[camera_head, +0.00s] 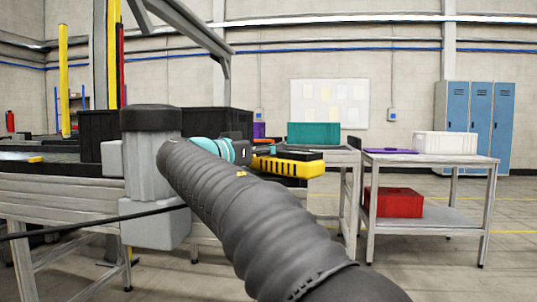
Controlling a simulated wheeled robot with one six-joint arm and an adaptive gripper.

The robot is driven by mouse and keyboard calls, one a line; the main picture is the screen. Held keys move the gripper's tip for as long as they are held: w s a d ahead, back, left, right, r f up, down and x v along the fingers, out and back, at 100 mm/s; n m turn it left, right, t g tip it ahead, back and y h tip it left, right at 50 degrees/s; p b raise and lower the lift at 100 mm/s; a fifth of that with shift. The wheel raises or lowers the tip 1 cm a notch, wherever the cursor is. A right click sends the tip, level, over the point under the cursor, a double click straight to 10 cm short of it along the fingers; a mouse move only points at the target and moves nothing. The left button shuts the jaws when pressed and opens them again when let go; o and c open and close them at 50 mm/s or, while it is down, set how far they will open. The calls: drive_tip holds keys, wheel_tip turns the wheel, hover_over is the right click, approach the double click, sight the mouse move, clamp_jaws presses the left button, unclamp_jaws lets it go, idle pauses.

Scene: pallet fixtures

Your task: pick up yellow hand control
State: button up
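A small flat yellow item (36,159) also lies on the grey surface at the far left. My gripper (262,148) is small and dark, just past the teal ring of my wrist, against the left end of the yellow and black piece. My arm and the dark background hide most of the fingers. I cannot tell whether they hold this piece or only overlap it in the view.
A table at the right holds a white crate (444,143) and a purple item (390,151), with a red box (393,202) below. Floor is clear at far right.

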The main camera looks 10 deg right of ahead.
drive_tip(key=s+a+b, duration=0.1)
drive_tip(key=s+a, duration=0.1)
drive_tip(key=s, duration=0.5)
drive_tip(key=s+a+b, duration=0.1)
drive_tip(key=s+a, duration=0.2)
drive_tip(key=s, duration=0.4)
drive_tip(key=w+a+f+n+t+y, duration=0.1)
drive_tip(key=w+f, duration=0.3)
drive_tip(key=f, duration=0.7)
drive_tip(key=w+a+f+t, duration=0.1)
drive_tip(key=w+f, duration=0.2)
drive_tip(key=f, duration=0.8)
drive_tip(key=w+a+f+n+y, duration=0.1)
drive_tip(key=w+f, duration=0.3)
drive_tip(key=f, duration=0.6)
drive_tip(key=s+d+f, duration=0.1)
drive_tip(key=d+f, duration=0.3)
drive_tip(key=f, duration=0.5)
drive_tip(key=s+d+f+m+h, duration=0.1)
drive_tip(key=d+f, duration=0.3)
drive_tip(key=f, duration=0.5)
drive_tip(key=s+d+f+g, duration=0.1)
drive_tip(key=d+f, duration=0.4)
drive_tip(key=f, duration=0.5)
